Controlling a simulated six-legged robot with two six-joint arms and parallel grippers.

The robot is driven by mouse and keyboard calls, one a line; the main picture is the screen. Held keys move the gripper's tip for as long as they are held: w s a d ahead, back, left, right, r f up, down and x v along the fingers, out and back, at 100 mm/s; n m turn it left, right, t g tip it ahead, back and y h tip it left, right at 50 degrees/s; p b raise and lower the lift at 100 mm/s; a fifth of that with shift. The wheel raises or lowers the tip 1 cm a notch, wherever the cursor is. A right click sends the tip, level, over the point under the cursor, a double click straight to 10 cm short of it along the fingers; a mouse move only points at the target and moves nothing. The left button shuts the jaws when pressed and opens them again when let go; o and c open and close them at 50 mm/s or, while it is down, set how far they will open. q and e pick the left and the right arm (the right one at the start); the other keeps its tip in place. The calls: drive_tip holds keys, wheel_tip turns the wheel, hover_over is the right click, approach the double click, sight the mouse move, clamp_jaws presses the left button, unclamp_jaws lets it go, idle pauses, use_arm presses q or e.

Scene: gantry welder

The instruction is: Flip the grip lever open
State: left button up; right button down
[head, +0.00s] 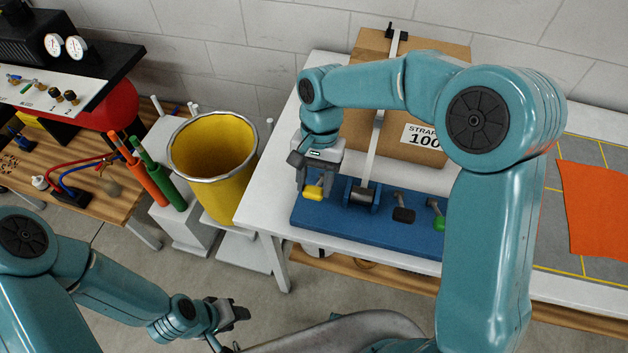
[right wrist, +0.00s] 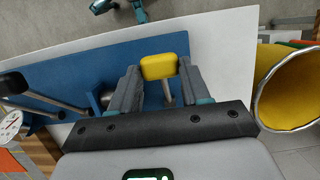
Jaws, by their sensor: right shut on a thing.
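A blue base plate (head: 380,230) lies on the white table and carries several levers. The lever with the yellow grip (head: 313,193) is at its left end; the grip also shows in the right wrist view (right wrist: 160,67) on a thin metal rod. My right gripper (head: 312,187) is shut on the yellow grip, with one finger on each side of it. A lever with a black grip (head: 403,214) and one with a green grip (head: 438,221) stand further right on the plate. My left gripper (head: 232,315) is low at the left, away from the table; its opening is unclear.
A cardboard box (head: 425,150) with a strap stands behind the plate, partly hidden by my right arm. A yellow bin (head: 212,155) stands left of the table (head: 262,195). An orange sheet (head: 595,210) lies at the right. A wooden workbench (head: 85,190) is at far left.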

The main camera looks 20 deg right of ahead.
drive_tip(key=shift+w+d+r, duration=0.25)
drive_tip(key=shift+w+d, duration=0.05)
drive_tip(key=shift+w, duration=0.15)
